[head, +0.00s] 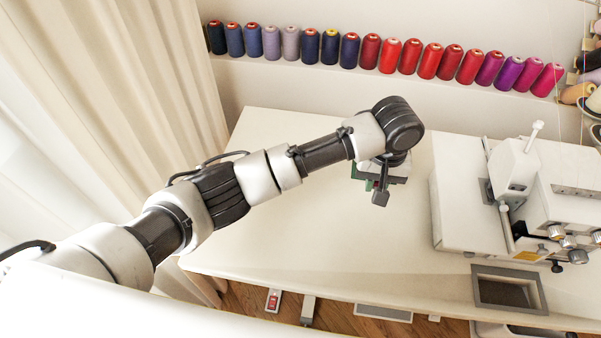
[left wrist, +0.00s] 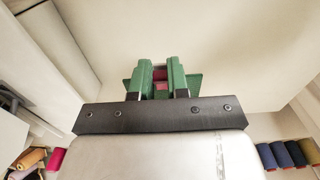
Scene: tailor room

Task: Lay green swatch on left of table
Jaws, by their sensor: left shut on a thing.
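My left gripper (head: 381,194) points down over the white table (head: 300,235), left of the sewing machine. A little green shows at its side in the head view. In the left wrist view my left gripper (left wrist: 160,90) is shut on the green swatch (left wrist: 194,82), whose flat edges stick out on both sides of the fingers. A small pink patch shows between the fingers; I cannot tell what it is. The arm and jaws hide most of the swatch. Whether it touches the table is unclear. My right gripper is not in view.
The white sewing machine (head: 515,190) stands on the right of the table, with a square recess (head: 507,290) in front of it. Thread spools (head: 368,51) line a shelf behind. A curtain (head: 130,80) hangs at the left. The table's left part is clear.

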